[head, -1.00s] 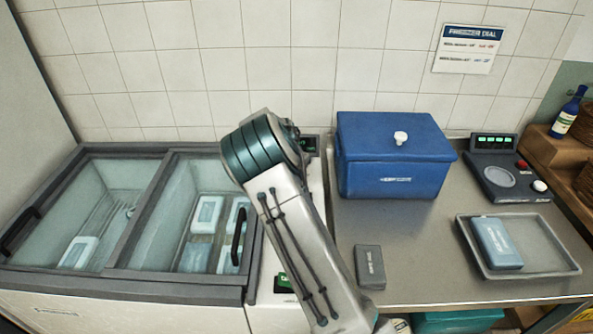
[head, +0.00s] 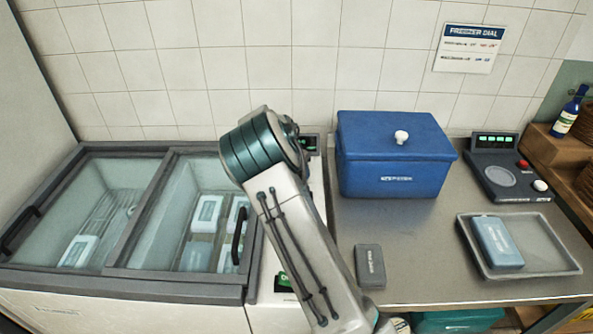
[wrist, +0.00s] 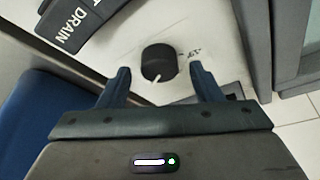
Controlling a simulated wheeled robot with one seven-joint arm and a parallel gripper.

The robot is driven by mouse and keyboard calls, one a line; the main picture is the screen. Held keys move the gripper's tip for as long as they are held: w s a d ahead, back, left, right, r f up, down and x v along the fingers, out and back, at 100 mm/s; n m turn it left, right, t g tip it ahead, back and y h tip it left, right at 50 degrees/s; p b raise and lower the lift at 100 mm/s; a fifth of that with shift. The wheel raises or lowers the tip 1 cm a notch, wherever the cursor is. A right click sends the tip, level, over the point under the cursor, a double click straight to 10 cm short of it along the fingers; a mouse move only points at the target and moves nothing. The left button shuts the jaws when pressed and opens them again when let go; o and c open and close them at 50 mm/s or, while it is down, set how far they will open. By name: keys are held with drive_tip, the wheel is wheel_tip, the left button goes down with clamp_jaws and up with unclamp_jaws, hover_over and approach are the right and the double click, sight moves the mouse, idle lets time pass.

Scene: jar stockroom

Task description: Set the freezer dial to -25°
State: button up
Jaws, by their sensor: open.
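The freezer dial is a round black knob (wrist: 158,62) on a pale panel in the wrist view. A white pointer mark shows on its lower edge, toward the bottom of the picture. Small printed characters sit just right of the knob; I cannot read them surely. My gripper (wrist: 159,70) is open, one dark blue finger on either side of the knob, with visible gaps; contact is not seen. In the head view the chest freezer (head: 130,287) stands at left, and my arm hides the dial.
A black DRAIN label (wrist: 76,22) lies upper left of the knob in the wrist view. A blue lidded box (head: 392,160), a grey block (head: 370,266), a tray (head: 553,258) and a scale (head: 507,170) stand on the steel counter. A freezer dial notice (head: 468,48) hangs on the wall.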

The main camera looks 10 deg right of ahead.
drive_tip(key=b+v, duration=0.1)
drive_tip(key=v, duration=1.2)
drive_tip(key=shift+s, duration=0.15)
